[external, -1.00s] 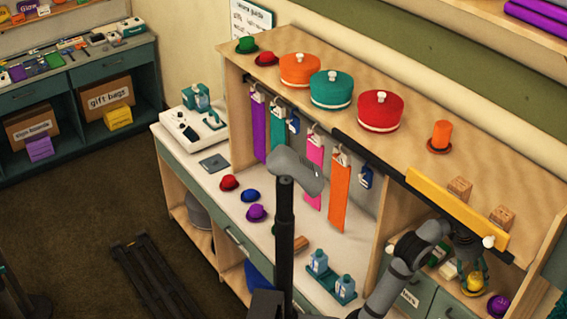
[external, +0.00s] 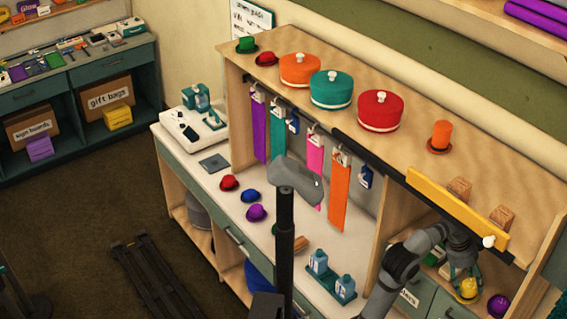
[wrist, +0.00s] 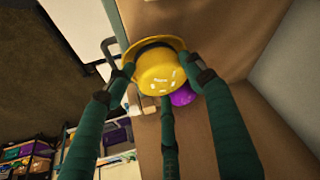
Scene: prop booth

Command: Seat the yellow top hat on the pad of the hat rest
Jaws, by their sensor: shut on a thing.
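My gripper (external: 467,272) is shut on the yellow hat (external: 468,291) inside the lower compartment at the right. In the wrist view the yellow hat (wrist: 158,73) sits between the fingers of my gripper (wrist: 162,85), its brim and a dark band showing. The fingers are at its sides and a third finger is below it. A purple hat (external: 498,306) is just right of the yellow hat in the external view; it also shows partly behind the yellow hat in the wrist view (wrist: 183,95). I cannot make out the hat rest or its pad.
A long yellow bar (external: 455,207) runs along the shelf edge above my gripper. An orange top hat (external: 441,136) and wooden blocks (external: 460,188) stand on the top shelf. A wooden divider (external: 385,218) bounds the compartment at left. Bottles (external: 331,278) stand on the counter.

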